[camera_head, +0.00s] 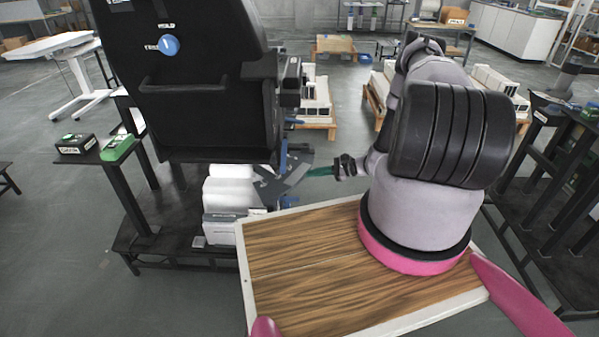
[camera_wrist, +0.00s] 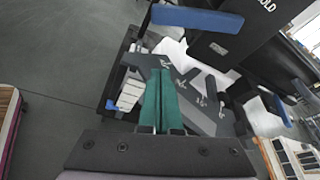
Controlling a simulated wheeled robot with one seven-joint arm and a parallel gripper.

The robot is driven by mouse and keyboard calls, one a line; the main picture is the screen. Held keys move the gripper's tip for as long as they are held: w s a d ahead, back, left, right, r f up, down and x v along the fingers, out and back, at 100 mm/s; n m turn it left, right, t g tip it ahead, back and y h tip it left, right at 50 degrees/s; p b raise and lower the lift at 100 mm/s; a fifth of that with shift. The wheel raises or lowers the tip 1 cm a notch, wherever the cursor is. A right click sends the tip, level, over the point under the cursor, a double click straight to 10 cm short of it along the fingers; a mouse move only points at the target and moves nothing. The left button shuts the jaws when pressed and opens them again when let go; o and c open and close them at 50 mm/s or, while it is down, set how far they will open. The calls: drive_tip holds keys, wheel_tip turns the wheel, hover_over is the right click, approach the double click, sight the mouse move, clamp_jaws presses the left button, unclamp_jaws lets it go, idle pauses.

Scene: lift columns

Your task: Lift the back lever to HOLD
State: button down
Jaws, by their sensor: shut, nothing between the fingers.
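A black seat-like unit (camera_head: 200,90) stands on a column in the head view. A round blue knob (camera_head: 169,46) with white lettering is on its face. At its right side are blue parts, one upright blue bar (camera_head: 283,156). In the wrist view a blue lever handle (camera_wrist: 197,20) lies ahead of my gripper, beside a black panel lettered HOLD (camera_wrist: 267,5). A second blue handle (camera_wrist: 283,112) is at the right. I cannot tell which is the back lever. My gripper (camera_wrist: 159,92), with green fingers, is shut and empty, apart from both handles; it also shows in the head view (camera_head: 318,171).
A grey plate (camera_wrist: 195,95) with white markings lies beyond the fingertips. A wood-topped board (camera_head: 300,260) is in front, below my arm. Dark benches stand left (camera_head: 145,180) and right (camera_head: 560,160). Pallets with white blocks (camera_head: 318,100) stand behind. Open floor lies at left.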

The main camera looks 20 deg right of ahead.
sight(285, 166)
drive_tip(key=w+a+r, duration=0.1)
drive_tip(key=w+a, duration=0.1)
drive_tip(key=a, duration=0.6)
drive_tip(key=shift+w+a, duration=0.15)
drive_tip(key=shift+a, duration=0.05)
drive_tip(key=shift+r, duration=0.1)
drive_tip(key=shift+r+m+g, duration=0.2)
drive_tip(key=shift+m+g, duration=0.1)
drive_tip(key=shift+s+r, duration=0.1)
drive_tip(key=shift+s, duration=0.1)
drive_tip(key=shift+s+a+r+m+g+y, duration=0.15)
drive_tip(key=shift+r+m+g, duration=0.1)
drive_tip(key=shift+r+m, duration=0.2)
drive_tip(key=shift+s+r+m+g+y, duration=0.1)
drive_tip(key=shift+s+r+m+g, duration=0.1)
drive_tip(key=shift+r+m, duration=0.25)
drive_tip(key=shift+s+a+r+m+g+y, duration=0.1)
drive_tip(key=shift+r+m+g, duration=0.2)
drive_tip(key=shift+r, duration=0.25)
drive_tip(key=shift+s+r+m+g, duration=0.1)
drive_tip(key=shift+r+m+g, duration=0.15)
drive_tip(key=shift+r+m, duration=0.5)
drive_tip(key=shift+r+m+g, duration=0.2)
drive_tip(key=shift+r+m, duration=0.05)
drive_tip(key=shift+r, duration=0.9)
